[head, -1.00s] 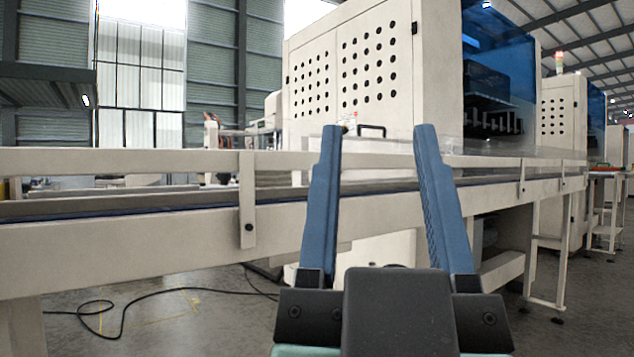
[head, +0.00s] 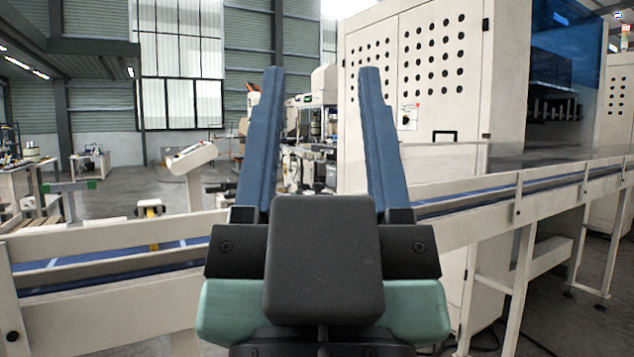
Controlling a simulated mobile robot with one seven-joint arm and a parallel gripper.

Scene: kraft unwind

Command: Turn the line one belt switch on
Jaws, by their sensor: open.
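My gripper (head: 321,72) is open and empty, its two blue fingers pointing up and away from me over the conveyor. A small pale switch plate (head: 407,117) with a dark knob and a red mark sits on the front of the large white cabinet. It lies to the right of the right fingertip in the picture, apart from it and farther away. I cannot read its label or tell how the knob is turned. The belt (head: 105,268) is blue and runs across in front of me, partly hidden behind my gripper.
The conveyor's cream side rail (head: 480,208) stands between me and the white cabinet (head: 378,85). A clear guard covers part of the belt at the right. A tilted console (head: 190,157) stands beyond the belt at the left. Workbenches are farther back left.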

